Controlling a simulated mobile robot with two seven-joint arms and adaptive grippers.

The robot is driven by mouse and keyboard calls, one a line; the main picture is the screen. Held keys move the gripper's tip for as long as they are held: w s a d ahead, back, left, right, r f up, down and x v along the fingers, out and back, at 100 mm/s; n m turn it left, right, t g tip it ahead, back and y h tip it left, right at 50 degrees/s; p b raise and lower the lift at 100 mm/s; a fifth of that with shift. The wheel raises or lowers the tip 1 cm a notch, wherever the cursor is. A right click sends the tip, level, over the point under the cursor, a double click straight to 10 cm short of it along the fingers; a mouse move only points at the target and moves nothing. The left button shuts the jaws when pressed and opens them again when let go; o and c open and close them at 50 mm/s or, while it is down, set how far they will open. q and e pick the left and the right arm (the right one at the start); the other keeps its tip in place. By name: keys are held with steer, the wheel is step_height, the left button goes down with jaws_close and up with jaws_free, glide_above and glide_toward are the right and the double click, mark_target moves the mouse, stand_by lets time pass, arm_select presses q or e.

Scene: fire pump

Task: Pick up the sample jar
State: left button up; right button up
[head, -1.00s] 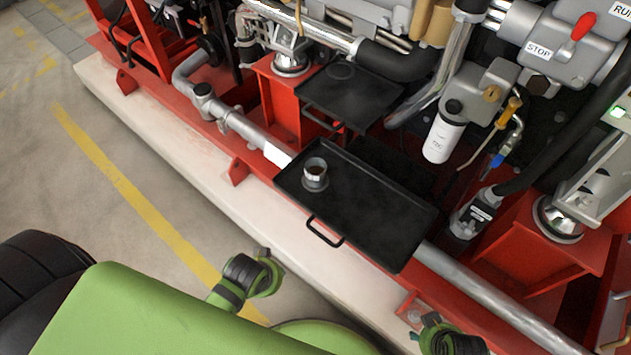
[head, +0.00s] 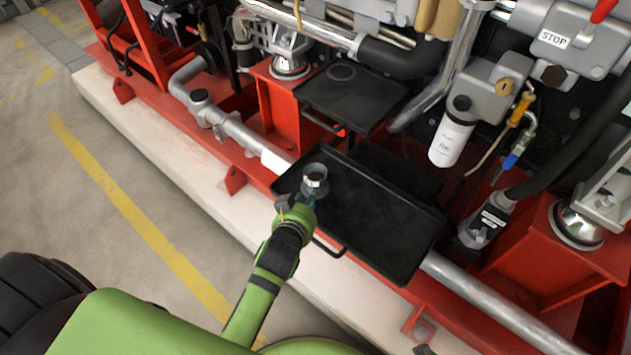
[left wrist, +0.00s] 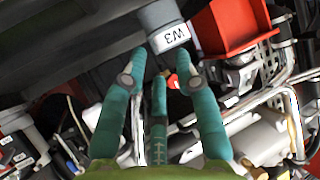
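The sample jar (head: 315,178) is a small grey open-topped cup standing upright near the left end of a black tray (head: 385,225). In the left wrist view the jar (left wrist: 163,18) shows at the top, with a white label reading W3. My left gripper (head: 298,203) is beside the jar, on its near side. In the left wrist view its teal fingers (left wrist: 161,58) are spread apart, with the tips just short of the jar or at its side; contact cannot be told. Of my right gripper, at most a dark tip (head: 424,350) shows at the bottom edge.
The tray has a wire handle (head: 328,248) at its front edge. A second black tray (head: 350,97) lies behind it. A grey pipe (head: 238,132) runs to the left, and a white filter (head: 452,138) stands to the right. Most of the tray is bare.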

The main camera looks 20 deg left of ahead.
arm_select(q)
steer(key=shift+w+d+r+t, duration=0.2)
steer(key=shift+w+d+t, duration=0.15)
steer(key=shift+w, duration=0.25)
steer(key=shift+w+d+r+t, duration=0.25)
steer(key=shift+w+d, duration=0.15)
steer(key=shift+w, duration=0.15)
steer(key=shift+w+d, duration=0.1)
steer(key=shift+w, duration=0.3)
steer(key=shift+b+x, duration=0.35)
steer(key=shift+x, duration=0.45)
steer(key=b+x, duration=0.1)
steer(key=x, duration=0.3)
steer(key=shift+w+f, duration=0.2)
steer(key=shift+w, duration=0.2)
jaws_close()
arm_select(e)
steer(key=shift+s+r, duration=0.1)
steer(key=shift+s, duration=0.05)
